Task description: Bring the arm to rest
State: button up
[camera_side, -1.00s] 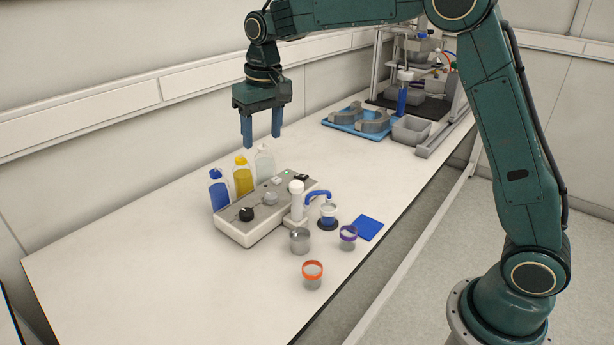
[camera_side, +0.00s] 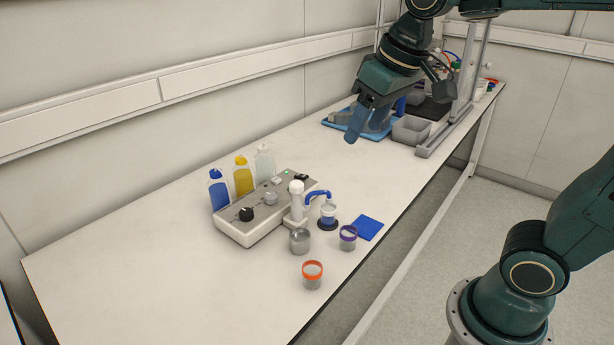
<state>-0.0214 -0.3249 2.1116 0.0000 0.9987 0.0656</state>
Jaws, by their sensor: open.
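My gripper (camera_side: 364,128) is tilted and hangs in the air above the far half of the bench (camera_side: 130,255). Its blue fingers point down and overlap the blue tray in the picture. The jaws are open and nothing shows between them. The gripper hides part of the blue tray (camera_side: 338,120) and of the grey pieces on it.
A grey control box (camera_side: 235,232) stands mid-bench with blue (camera_side: 219,190), yellow (camera_side: 243,176) and clear (camera_side: 265,163) bottles behind it. Cups with orange (camera_side: 312,275) and purple (camera_side: 348,238) rims stand in front. A grey bin (camera_side: 411,130) and metal frame (camera_side: 462,100) are farther back.

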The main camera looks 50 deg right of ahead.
jog(key=s+f+t, duration=0.1)
jog(key=s+f, duration=0.3)
jog(key=s, duration=0.7)
jog(key=shift+s+d+f+n+t, duration=0.15)
jog(key=shift+d+f+n+t, duration=0.15)
